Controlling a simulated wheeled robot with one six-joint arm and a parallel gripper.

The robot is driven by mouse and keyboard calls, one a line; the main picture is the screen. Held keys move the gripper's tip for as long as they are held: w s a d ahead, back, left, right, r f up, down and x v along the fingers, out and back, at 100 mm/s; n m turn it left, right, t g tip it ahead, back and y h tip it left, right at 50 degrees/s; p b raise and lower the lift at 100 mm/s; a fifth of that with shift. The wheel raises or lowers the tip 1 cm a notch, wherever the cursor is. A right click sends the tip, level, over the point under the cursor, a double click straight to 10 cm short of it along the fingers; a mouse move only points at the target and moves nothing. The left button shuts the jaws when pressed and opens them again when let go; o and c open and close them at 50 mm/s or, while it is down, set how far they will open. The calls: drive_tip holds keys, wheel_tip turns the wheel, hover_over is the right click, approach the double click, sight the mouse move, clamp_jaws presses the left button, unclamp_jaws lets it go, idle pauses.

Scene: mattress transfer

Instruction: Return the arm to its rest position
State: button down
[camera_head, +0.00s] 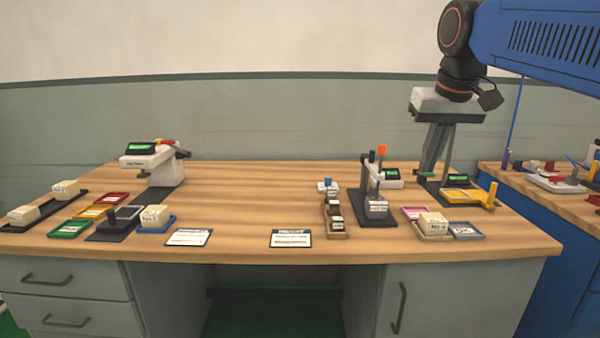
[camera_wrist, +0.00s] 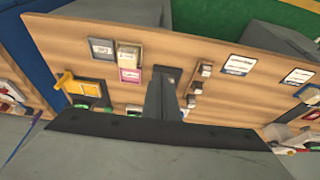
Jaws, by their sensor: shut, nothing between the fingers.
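My gripper (camera_head: 434,172) hangs above the right part of the wooden workbench (camera_head: 270,190), its grey fingers pointing down. In the wrist view my gripper (camera_wrist: 170,80) shows as dark fingers close together with nothing held between them. My blue arm comes in from the upper right of the head view. Behind and below the fingers are a small device with a green screen and a yellow fixture (camera_head: 470,195). The fingers hide part of the bench there. I cannot tell how far they are above it.
Near the gripper stand a black stand with a grey block (camera_head: 376,208), a cream block (camera_head: 433,222) on a tray, and a pink tray (camera_head: 413,212). A white device (camera_head: 152,165) and coloured trays are at the left. The bench middle is mostly clear. A blue-sided bench (camera_head: 555,215) adjoins right.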

drive_tip(key=s+d+f, duration=0.1)
drive_tip(key=s+f, duration=0.9)
drive_tip(key=f, duration=0.4)
drive_tip(key=s+d+f, duration=0.1)
drive_tip(key=s+f, duration=1)
drive_tip(key=f, duration=0.4)
drive_tip(key=shift+f+t, duration=0.15)
drive_tip(key=shift+t, duration=0.25)
drive_tip(key=shift+d, duration=0.1)
